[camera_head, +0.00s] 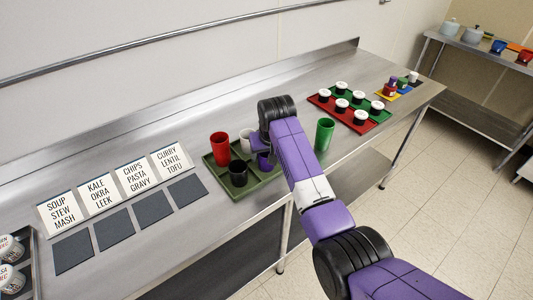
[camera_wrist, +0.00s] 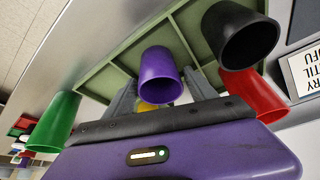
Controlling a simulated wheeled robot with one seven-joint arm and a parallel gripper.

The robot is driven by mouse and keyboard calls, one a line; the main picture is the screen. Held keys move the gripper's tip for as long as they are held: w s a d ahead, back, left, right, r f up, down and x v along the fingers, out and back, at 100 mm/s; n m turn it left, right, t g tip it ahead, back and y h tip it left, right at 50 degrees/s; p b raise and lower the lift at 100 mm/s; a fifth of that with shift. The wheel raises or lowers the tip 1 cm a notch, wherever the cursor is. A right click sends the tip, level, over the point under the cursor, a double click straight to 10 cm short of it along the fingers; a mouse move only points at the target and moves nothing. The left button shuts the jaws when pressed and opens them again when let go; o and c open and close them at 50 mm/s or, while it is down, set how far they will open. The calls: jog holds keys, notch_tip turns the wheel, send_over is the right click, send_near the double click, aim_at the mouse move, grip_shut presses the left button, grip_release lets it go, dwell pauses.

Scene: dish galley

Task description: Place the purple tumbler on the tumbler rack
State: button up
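The purple tumbler (camera_head: 265,161) is partly hidden by my gripper in the head view. In the wrist view the purple tumbler (camera_wrist: 158,72) shows whole, over the olive-green tumbler rack (camera_wrist: 98,85). The rack (camera_head: 212,176) lies on the counter in the head view. My gripper (camera_head: 261,150) is low over its right part. In the wrist view my gripper's grey fingers (camera_wrist: 160,90) are apart, one on each side of the purple tumbler. Whether they touch it I cannot tell. The tumbler's base seems at rack level, but contact is unclear.
A green tumbler (camera_head: 324,134) stands on the counter right of my arm. Signs and dark mats lie left; a red and green tray (camera_head: 325,106) of cups lies right.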

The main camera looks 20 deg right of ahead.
jog(key=shift+o, duration=0.2)
jog(key=shift+r, duration=0.1)
jog(key=shift+r, duration=0.2)
jog(key=b+v, duration=0.1)
jog(key=v, duration=1)
jog(key=shift+s+r, duration=0.15)
jog(key=shift+r, duration=0.25)
